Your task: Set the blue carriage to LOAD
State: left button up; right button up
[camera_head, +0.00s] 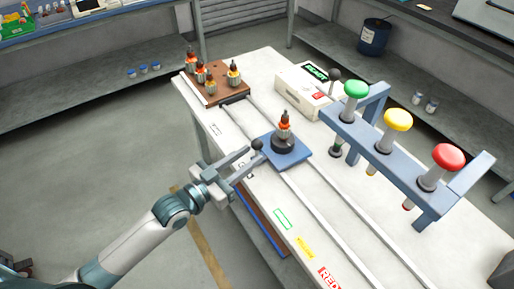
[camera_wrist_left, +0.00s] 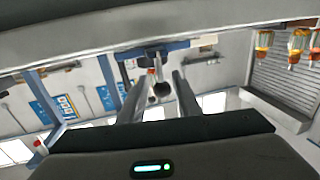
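The blue carriage (camera_head: 296,158) sits on two rails on the white table, carrying an upright armature with an orange-red band (camera_head: 285,125). A black ball knob (camera_head: 257,144) stands at its left side. My left gripper (camera_head: 254,154) reaches in from the left, its fingers apart near the knob. In the left wrist view the knob (camera_wrist_left: 162,88) shows between the open fingers (camera_wrist_left: 160,90), with a gap visible on each side. The carriage's blue edge (camera_wrist_left: 152,50) is beyond it. I cannot read a LOAD label. My right gripper is not in view.
A brown rack (camera_head: 238,98) with several armatures stands at the far rail end. A blue frame (camera_head: 378,155) with green, yellow and red knobs stands to the right. A box with a green display (camera_head: 298,90) is behind. The near rails (camera_head: 345,230) are clear, beside coloured labels.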

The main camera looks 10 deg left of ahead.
aim_at(256, 152)
pick_arm(q)
jog(key=x, duration=0.3)
jog(key=shift+w, duration=0.15)
jog(key=shift+w+d, duration=0.25)
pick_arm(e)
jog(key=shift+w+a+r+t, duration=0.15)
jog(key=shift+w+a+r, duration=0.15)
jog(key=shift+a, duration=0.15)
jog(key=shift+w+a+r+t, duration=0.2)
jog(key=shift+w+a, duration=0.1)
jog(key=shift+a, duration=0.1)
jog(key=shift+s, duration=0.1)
